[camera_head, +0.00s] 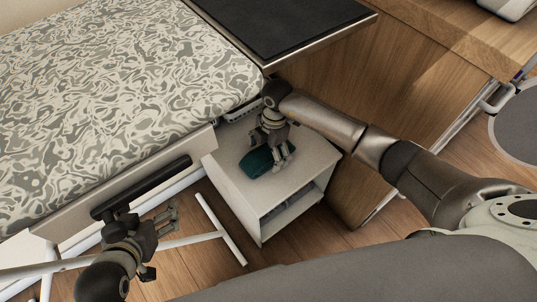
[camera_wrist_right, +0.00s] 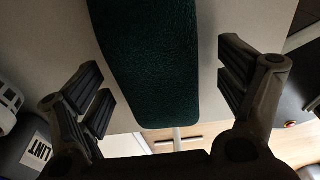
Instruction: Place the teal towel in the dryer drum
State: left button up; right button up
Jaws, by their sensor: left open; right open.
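The teal towel (camera_head: 256,163) lies folded on top of a small white cabinet (camera_head: 234,183). In the right wrist view the towel (camera_wrist_right: 150,62) hangs into the picture between the open fingers, with a gap on both sides. My right gripper (camera_head: 282,158) is open and comes down over the right part of the towel; its fingers (camera_wrist_right: 160,85) are spread around it without closing. My left gripper (camera_head: 172,217) is open and empty, low at the left, away from the towel. No dryer drum can be made out for certain in either view.
A patterned bed or ironing surface (camera_head: 110,80) fills the upper left. A dark-topped wooden counter (camera_head: 290,25) stands behind the cabinet. A white rail frame (camera_head: 221,230) is on the wood floor in front. A container marked LINT (camera_wrist_right: 38,140) shows in the wrist view.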

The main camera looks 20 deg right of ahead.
jog(key=shift+c, duration=0.5)
jog(key=c, duration=1.1)
jog(key=shift+r, duration=0.1)
